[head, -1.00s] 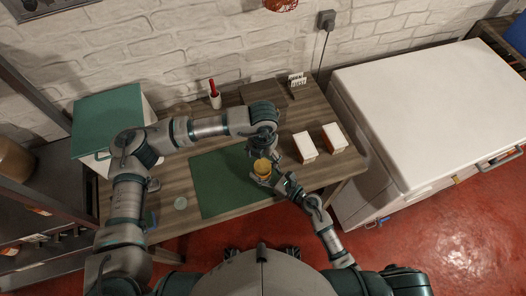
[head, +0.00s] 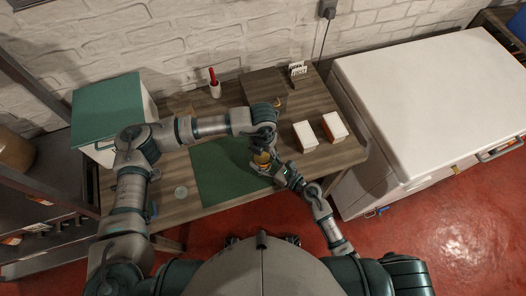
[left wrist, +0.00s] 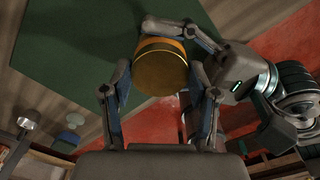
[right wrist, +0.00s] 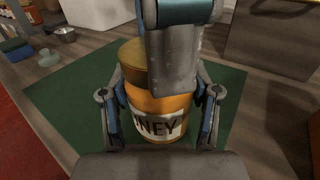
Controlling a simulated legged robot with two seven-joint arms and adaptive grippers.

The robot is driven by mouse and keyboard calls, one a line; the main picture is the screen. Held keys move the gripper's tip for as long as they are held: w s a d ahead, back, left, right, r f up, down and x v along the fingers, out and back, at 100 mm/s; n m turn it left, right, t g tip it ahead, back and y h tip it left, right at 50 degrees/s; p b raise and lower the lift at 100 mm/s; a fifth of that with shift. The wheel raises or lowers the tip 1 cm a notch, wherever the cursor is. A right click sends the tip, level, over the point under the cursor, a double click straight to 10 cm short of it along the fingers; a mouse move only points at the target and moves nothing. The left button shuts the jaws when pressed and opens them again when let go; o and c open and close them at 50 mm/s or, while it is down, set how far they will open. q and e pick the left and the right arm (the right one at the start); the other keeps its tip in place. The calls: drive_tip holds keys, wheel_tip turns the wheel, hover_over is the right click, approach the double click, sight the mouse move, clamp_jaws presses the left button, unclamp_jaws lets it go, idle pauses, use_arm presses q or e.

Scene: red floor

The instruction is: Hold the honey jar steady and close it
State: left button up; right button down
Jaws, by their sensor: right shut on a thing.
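The honey jar (right wrist: 158,118), amber with a white label and gold lid (right wrist: 132,62), stands between the two fingers of my right gripper (right wrist: 160,125), which is shut on its body. In the head view the jar (head: 262,158) is mostly hidden by my grippers. My left gripper (left wrist: 160,75) is above the jar, with its fingers apart on either side of the gold lid (left wrist: 160,70). It looks open; narrow gaps seem to show beside the lid. My left gripper also covers part of the lid in the right wrist view (right wrist: 175,65). The lid sits on the jar top.
A green mat (head: 222,180) lies on the wooden table below the jar. Two white boxes (head: 305,136) (head: 335,126) stand to the right, and a white cup (head: 215,90) with a red item behind. A small pale round thing (head: 181,192) lies left of the mat.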

use_arm(q)
drive_tip(key=m, duration=0.4)
drive_tip(key=shift+m, duration=0.4)
use_arm(e)
drive_tip(key=shift+s, duration=0.1)
use_arm(q)
drive_tip(key=o, duration=1.3)
drive_tip(key=shift+r, duration=2.25)
drive_tip(key=shift+c, duration=0.5)
wheel_tip(320, 180, up, 4)
drive_tip(key=n, duration=0.4)
drive_tip(key=shift+f+n, duration=0.25)
drive_tip(key=shift+n, duration=0.15)
